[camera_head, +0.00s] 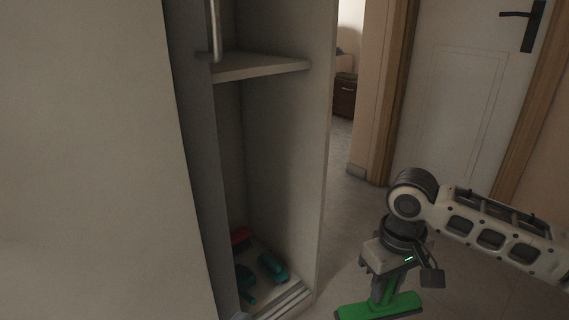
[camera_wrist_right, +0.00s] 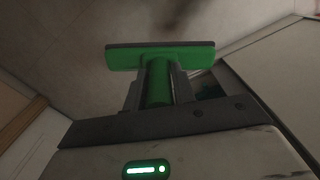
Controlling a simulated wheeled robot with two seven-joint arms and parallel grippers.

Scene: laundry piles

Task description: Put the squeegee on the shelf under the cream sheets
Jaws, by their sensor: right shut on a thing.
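My right gripper (camera_head: 385,285) is shut on the green squeegee (camera_head: 378,306) and holds it low, to the right of the open cabinet. In the right wrist view the squeegee's wide head (camera_wrist_right: 160,57) sticks out beyond the fingers, and the gripper (camera_wrist_right: 157,88) closes around its green handle. An open cabinet (camera_head: 321,150) has a shelf (camera_head: 262,67) in its upper part, and the part of the shelf in view is bare. I see no cream sheets in either view. My left gripper is not in view.
Teal items (camera_head: 272,267) and a red item (camera_head: 240,236) lie on the cabinet floor. A large pale panel (camera_head: 85,160) fills the left side. A white door (camera_head: 465,100) with a black handle stands at the back right. Floor between cabinet and door is clear.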

